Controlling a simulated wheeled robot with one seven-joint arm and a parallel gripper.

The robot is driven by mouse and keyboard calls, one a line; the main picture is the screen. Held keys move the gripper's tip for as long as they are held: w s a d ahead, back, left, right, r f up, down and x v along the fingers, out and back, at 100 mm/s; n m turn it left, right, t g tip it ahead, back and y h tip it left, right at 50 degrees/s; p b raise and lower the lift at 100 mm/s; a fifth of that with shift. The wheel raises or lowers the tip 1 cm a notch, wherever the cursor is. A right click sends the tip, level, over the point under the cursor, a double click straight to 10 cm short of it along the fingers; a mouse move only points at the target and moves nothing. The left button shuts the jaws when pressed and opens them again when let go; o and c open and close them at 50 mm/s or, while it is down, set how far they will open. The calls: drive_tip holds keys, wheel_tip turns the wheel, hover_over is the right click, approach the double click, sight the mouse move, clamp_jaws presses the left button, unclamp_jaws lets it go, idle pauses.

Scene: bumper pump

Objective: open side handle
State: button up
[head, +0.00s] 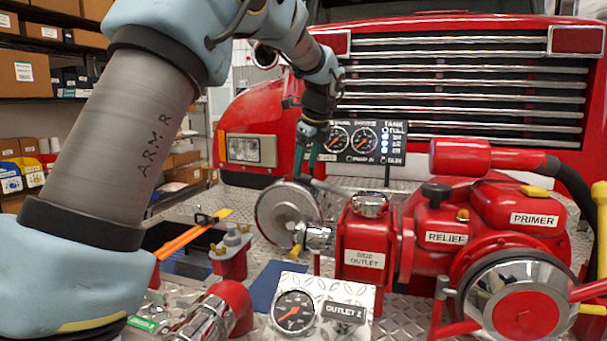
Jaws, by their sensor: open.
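The side outlet (365,258) is a red block labelled "SIDE OUTLET" with a chrome cap (370,205) on top. A short grey handle (335,188) runs from this cap up and left toward my gripper. My gripper (307,168) points down on green fingers at the handle's left end. Its jaws are open. The fingers overlap the handle's end in this view, and I cannot tell whether they straddle it or touch it. A round silver cap (287,210) hangs left of the outlet.
Right of the outlet stands the red pump body (460,205), labelled "RELIEF" and "PRIMER". The "OUTLET 2" gauge panel (320,310) is in front. A dial panel (362,140) and the truck grille (460,80) are behind. My arm hides much of the left side.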

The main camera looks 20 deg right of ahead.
sight(303, 175)
drive_tip(key=shift+x, duration=1.9)
clamp_jaws()
